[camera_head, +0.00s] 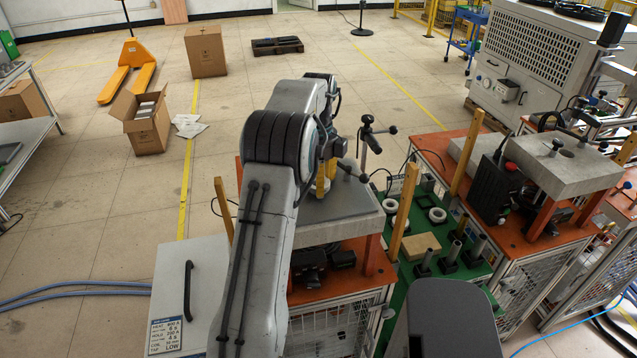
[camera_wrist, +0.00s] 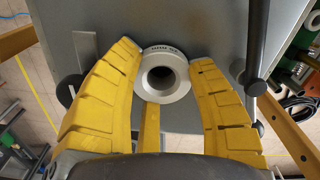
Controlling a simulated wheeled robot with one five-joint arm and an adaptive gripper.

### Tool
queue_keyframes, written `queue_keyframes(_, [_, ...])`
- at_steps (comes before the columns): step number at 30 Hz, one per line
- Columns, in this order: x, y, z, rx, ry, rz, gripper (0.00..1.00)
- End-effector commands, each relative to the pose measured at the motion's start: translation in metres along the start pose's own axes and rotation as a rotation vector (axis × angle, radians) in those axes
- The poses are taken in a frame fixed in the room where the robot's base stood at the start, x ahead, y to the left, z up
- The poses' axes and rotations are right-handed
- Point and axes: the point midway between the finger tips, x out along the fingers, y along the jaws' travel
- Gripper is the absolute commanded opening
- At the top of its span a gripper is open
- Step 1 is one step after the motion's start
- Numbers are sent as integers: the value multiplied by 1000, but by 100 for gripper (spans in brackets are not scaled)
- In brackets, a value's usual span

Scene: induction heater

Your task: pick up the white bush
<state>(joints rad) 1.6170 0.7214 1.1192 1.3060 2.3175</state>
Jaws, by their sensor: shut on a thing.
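A white bush (camera_wrist: 178,88), a ring with a dark centre hole and small lettering on its side, sits between the fingertips of my gripper (camera_wrist: 165,58) in the wrist view. The yellow fingers close on it from left and right. Below it is a grey plate (camera_wrist: 225,28); I cannot tell whether the bush touches it. In the head view my gripper (camera_head: 324,182) is over the grey plate (camera_head: 340,212), mostly hidden by my arm. The held bush is hidden there.
Other white rings (camera_head: 437,215) lie on a green mat (camera_head: 405,285) to the right, with dark cylinders and a wooden block (camera_head: 420,246). A black post with knobs (camera_head: 365,150) stands close to my gripper. Upright wooden bars (camera_head: 404,208) flank the plate.

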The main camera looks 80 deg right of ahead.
Motion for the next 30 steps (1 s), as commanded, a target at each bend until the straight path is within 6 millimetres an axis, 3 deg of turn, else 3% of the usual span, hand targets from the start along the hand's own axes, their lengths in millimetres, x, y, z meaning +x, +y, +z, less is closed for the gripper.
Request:
queue_keyframes(9, [-41,-1,2,0,-9,-9,15])
queue_keyframes(21, [-83,-45,-61,5,-6,-7,15])
queue_keyframes(30, [-103,-64,-88,3,-4,-5,15])
